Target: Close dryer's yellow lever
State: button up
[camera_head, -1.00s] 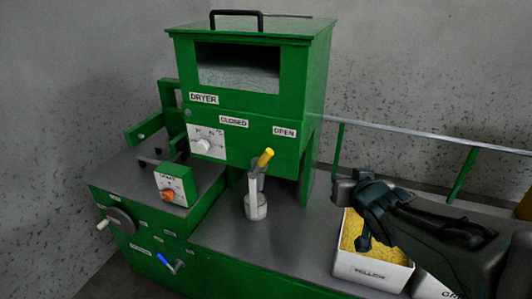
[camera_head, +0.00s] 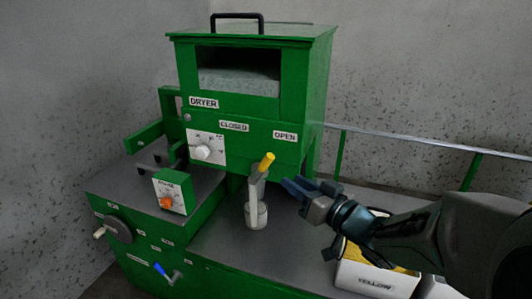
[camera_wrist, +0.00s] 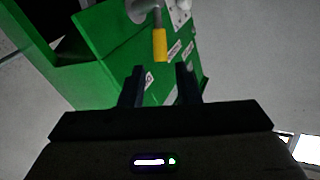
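The dryer (camera_head: 250,90) is a green box with a dark window and the labels CLOSED and OPEN on its front. Its yellow lever (camera_head: 266,162) has a yellow grip on a grey stem and tilts up to the right, under the OPEN side. In the wrist view the yellow grip (camera_wrist: 160,44) shows just beyond my fingertips, roughly between them. My gripper (camera_head: 297,190) is open and empty, to the right of the lever and a little lower in the head view, apart from it.
A white box labelled YELLOW (camera_head: 373,279) with yellow grains is under my arm. A control box with an orange knob (camera_head: 172,193) is at left. A rail (camera_head: 420,142) runs behind.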

aim_at(269, 165)
jog(key=p+x, duration=0.1)
jog(key=x, duration=1)
jog(key=shift+w+a+p, duration=0.15)
jog(key=shift+w+p, duration=0.1)
jog(key=shift+p, duration=0.05)
grip_shut()
